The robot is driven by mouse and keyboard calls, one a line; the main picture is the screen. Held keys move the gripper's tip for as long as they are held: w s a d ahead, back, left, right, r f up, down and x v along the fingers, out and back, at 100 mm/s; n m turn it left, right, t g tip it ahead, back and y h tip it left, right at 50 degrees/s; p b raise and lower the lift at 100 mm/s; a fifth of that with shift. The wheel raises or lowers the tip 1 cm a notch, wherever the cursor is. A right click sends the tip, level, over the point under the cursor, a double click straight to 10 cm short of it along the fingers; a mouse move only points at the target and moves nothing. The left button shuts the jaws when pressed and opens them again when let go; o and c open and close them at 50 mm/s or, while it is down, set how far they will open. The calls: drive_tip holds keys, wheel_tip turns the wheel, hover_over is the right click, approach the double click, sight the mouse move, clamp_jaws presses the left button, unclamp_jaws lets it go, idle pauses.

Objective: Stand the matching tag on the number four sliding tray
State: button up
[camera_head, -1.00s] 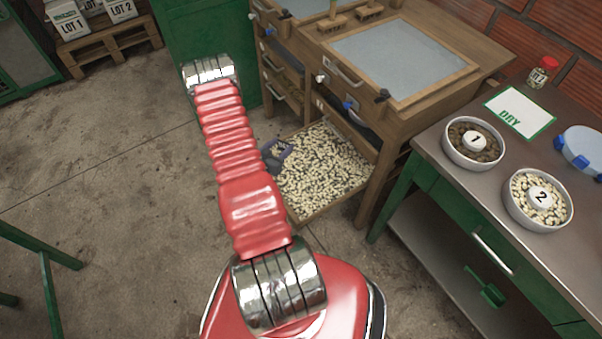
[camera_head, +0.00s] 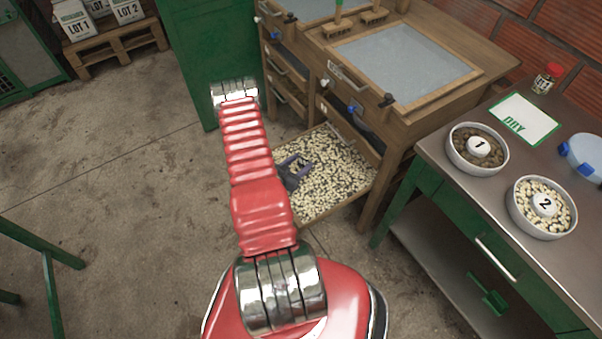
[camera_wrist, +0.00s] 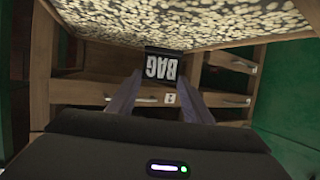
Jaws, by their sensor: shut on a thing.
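My gripper (camera_head: 297,168) is low at the left part of the pulled-out sliding tray (camera_head: 348,207), over its pale beans. In the wrist view my gripper (camera_wrist: 160,74) is shut on a small black tag (camera_wrist: 163,65). The bean-filled tray is along the top of the wrist view (camera_wrist: 215,45), close to the tag. I cannot tell whether the tag touches the tray. A small white plate (camera_wrist: 169,99) is on the wooden frame behind, its mark too small to read. No number four is readable.
The wooden cabinet (camera_head: 400,105) stands behind the tray, its leg to the right. A green panel (camera_head: 203,60) stands left. The floor at left is mostly open.

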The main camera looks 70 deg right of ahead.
drive_tip(key=shift+f, duration=1.15)
drive_tip(key=shift+f, duration=2.1)
drive_tip(key=o, duration=1)
drive_tip(key=shift+f, duration=0.1)
drive_tip(key=v, duration=1.2)
drive_tip(key=shift+a, duration=0.1)
